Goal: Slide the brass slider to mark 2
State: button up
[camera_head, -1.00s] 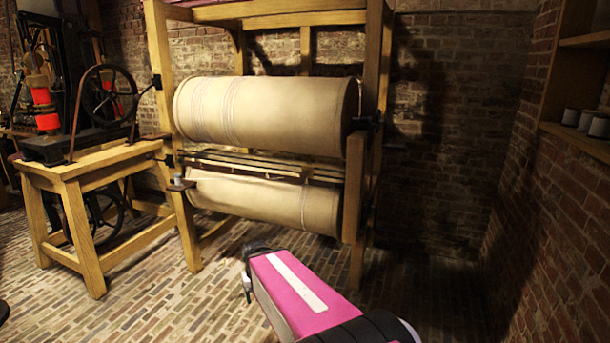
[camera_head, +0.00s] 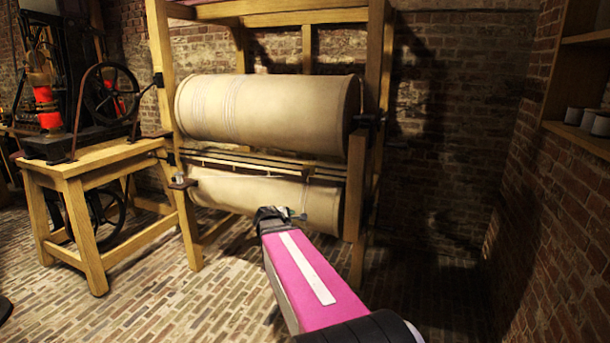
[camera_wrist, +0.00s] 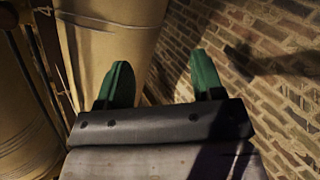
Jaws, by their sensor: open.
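I cannot pick out the brass slider or any numbered marks in either view. Light wooden rails (camera_head: 250,160) run between the two big cloth-covered rollers of a wooden frame, with small dark fittings too small to make out. My gripper (camera_head: 282,214) is in front of the lower roller (camera_head: 230,195), below the rails; its fingers are hard to see there. In the wrist view my gripper (camera_wrist: 158,72) shows two green fingers spread apart with nothing between them. Roller cloth is beyond the left finger, and brick floor lies beyond the right one.
The upper roller (camera_head: 265,108) hangs above the rails. A wooden post (camera_head: 354,185) stands right of the rollers. At left, a wheeled machine stands on a wooden table (camera_head: 90,160). A brick wall with shelves (camera_head: 575,140) is at right. The floor (camera_head: 190,290) in front is open.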

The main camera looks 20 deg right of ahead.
aim_at(304, 174)
jog(key=w+d+r+n+t+h, duration=0.2)
jog(key=w+r+n+t, duration=0.15)
jog(key=r+n, duration=0.3)
jog(key=w+d+r+n+t+h, duration=0.1)
jog(key=w+d+r+n+t, duration=0.15)
jog(key=w+r+n, duration=0.35)
jog(key=shift+m, duration=0.55)
jog(key=x, duration=0.6)
jog(key=s+d+x, duration=0.1)
jog(key=x, duration=0.3)
jog(key=shift+a+r, duration=0.1)
jog(key=shift+r, duration=0.1)
